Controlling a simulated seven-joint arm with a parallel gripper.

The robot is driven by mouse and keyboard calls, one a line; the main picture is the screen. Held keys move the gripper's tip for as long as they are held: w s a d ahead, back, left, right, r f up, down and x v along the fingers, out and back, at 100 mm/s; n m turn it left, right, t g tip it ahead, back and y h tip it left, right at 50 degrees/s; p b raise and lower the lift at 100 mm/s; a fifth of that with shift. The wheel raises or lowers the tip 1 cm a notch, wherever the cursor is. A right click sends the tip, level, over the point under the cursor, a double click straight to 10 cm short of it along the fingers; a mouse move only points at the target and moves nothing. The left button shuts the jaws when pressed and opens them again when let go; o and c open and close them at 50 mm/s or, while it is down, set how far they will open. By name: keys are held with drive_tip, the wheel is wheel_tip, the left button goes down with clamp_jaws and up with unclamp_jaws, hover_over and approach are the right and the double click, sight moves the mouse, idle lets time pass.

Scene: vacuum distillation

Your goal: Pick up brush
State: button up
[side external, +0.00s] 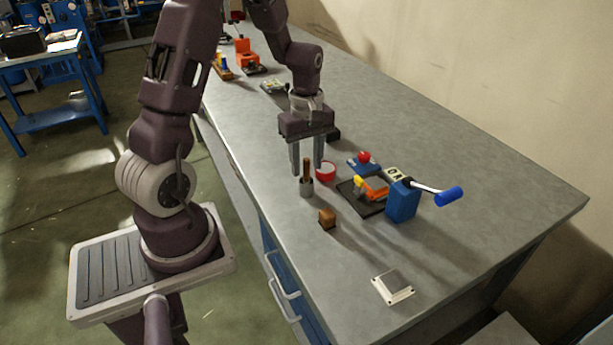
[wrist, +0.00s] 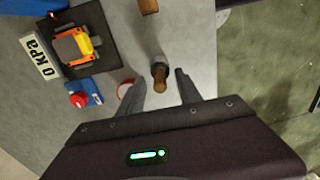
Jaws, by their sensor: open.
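The brush (side external: 307,169) appears to be the upright brown wooden handle standing in a small grey holder (side external: 306,188) near the bench's front edge. In the wrist view the brush (wrist: 160,84) shows its handle end toward the camera, with the dark grey holder (wrist: 157,67) around its base. My gripper (side external: 306,170) points down over the brush, with its fingers apart and empty. In the wrist view my gripper (wrist: 160,78) has one finger on each side of the handle, with visible gaps. Any bristles are hidden in the holder.
A red round container (side external: 325,172) stands close by the right finger. A brown block (side external: 327,218) sits nearer the camera. To the right are an orange device on a black plate (side external: 371,207), a blue box with a lever (side external: 401,202) and a red button (side external: 364,156).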

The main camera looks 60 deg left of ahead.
clamp_jaws()
wheel_tip(320, 180, up, 10)
drive_tip(key=shift+r, duration=0.1)
